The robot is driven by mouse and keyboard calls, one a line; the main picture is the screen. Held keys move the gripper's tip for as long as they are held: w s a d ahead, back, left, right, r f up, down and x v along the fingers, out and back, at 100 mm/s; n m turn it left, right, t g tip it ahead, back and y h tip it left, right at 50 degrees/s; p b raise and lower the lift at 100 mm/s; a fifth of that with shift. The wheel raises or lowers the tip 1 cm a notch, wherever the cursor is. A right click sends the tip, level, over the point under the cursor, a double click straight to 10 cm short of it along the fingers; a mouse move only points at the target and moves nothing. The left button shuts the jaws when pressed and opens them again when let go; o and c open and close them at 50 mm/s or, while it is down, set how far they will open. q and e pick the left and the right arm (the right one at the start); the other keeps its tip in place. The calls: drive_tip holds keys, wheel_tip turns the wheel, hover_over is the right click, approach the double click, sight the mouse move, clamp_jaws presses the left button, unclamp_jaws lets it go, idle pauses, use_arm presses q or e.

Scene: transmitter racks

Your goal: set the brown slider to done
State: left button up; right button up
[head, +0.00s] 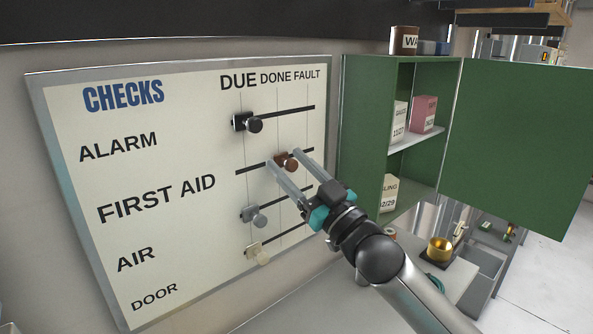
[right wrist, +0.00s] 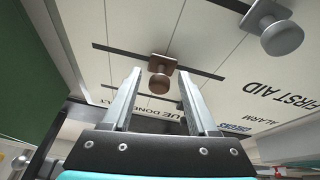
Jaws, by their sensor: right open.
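The brown slider (head: 290,163) sits on the FIRST AID track of the checks board (head: 150,240), at about the DONE column line. In the right wrist view the brown knob (right wrist: 159,83) and its square plate show clearly. My right gripper (head: 284,157) is open, with one finger on each side of the brown knob. The right wrist view shows gaps between the knob and both fingers (right wrist: 161,78). My left gripper is in neither view.
The black slider (head: 254,125), grey slider (head: 259,218) and cream slider (head: 261,256) sit at the DUE side of their tracks. A green cabinet (head: 362,120) with its door (head: 520,140) open stands right of the board. A pale worktop (head: 310,300) lies below.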

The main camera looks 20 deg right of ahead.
drive_tip(key=b+v, duration=0.4)
drive_tip(key=v, duration=1.1)
drive_tip(key=shift+s, duration=0.1)
idle(0.4)
